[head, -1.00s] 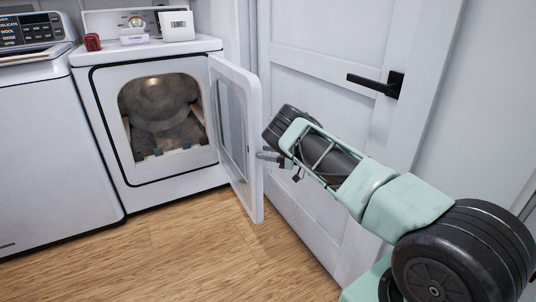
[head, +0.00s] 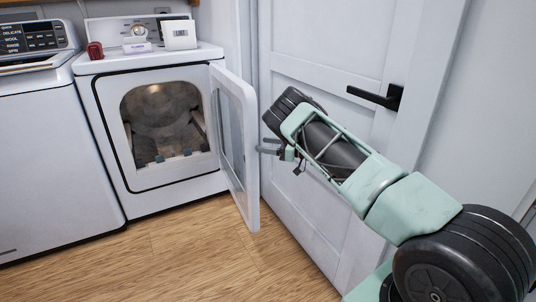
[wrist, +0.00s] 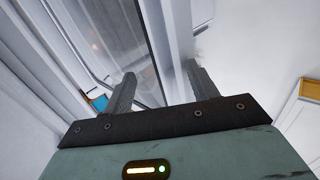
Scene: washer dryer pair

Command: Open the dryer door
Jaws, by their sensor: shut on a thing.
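The dryer (head: 150,195) stands at the back left with its door (head: 249,190) swung wide open on the right-hand hinge side. Its drum (head: 163,120) shows dark and hollow inside. My gripper (head: 266,147) is at the door's free edge, about halfway up, reaching in from the right. In the wrist view, the white door edge (wrist: 159,45) runs between the two grey fingers (wrist: 160,90), and the gripper is shut on it. The exact finger contact is hard to see in the head view.
A washer (head: 50,150) stands left of the dryer. A red item (head: 95,51) and a white box marked LINT (head: 179,35) sit on the dryer. A room door with a black handle (head: 377,97) is close behind my arm. The wood floor (head: 170,260) in front is clear.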

